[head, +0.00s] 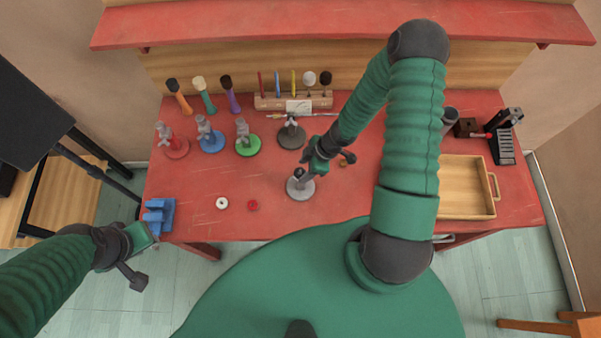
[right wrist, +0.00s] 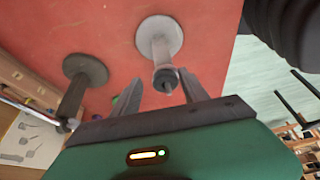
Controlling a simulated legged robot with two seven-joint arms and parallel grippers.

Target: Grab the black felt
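A small black ring-like piece, which looks like the black felt (right wrist: 165,80), sits at the top of the post of a light grey stand (head: 300,190). The stand's round base (right wrist: 160,38) also shows in the right wrist view. My right gripper (head: 308,164) is above this stand. In the right wrist view its fingers (right wrist: 162,94) are open, one on each side of the black felt, with gaps between. My left gripper (head: 138,276) hangs off the table's front left corner; its fingers are too small to judge.
Red, blue (head: 211,141), green (head: 247,147) and dark (head: 292,136) stands line the left and middle. White (head: 222,203) and red (head: 253,205) discs lie at front. A blue block (head: 160,215) is at the left corner, a wooden tray (head: 465,212) at right.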

